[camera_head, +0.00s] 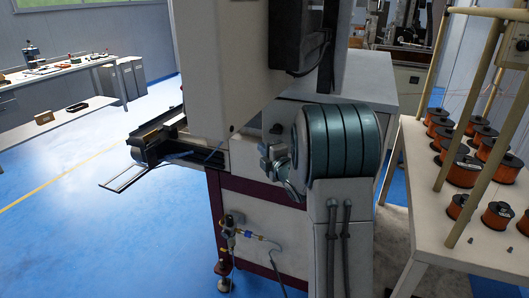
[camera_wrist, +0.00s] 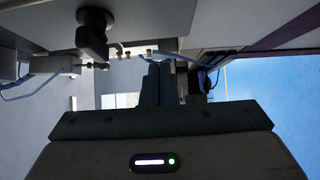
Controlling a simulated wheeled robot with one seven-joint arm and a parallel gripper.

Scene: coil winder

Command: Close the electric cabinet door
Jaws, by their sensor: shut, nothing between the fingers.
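A tall beige housing (camera_head: 215,60) stands upright on the coil winder in the head view; it may be the electric cabinet. I cannot tell which face is the door or whether it is open. My gripper (camera_wrist: 160,80) shows in the wrist view, with its dark fingers together and nothing between them. It points in among machine parts. I cannot make out my gripper in the head view. In the wrist view, a pale surface with a black knob (camera_wrist: 95,32) is at upper left, apart from the fingers in the picture.
A teal ribbed cylinder (camera_head: 340,140) stands at the machine's right. Pneumatic fittings (camera_head: 232,228) hang at its lower front. A rack table (camera_head: 430,245) with several copper spools (camera_head: 464,171) is at right. A workbench (camera_head: 60,70) is far left. Blue floor (camera_head: 110,220) is clear at left.

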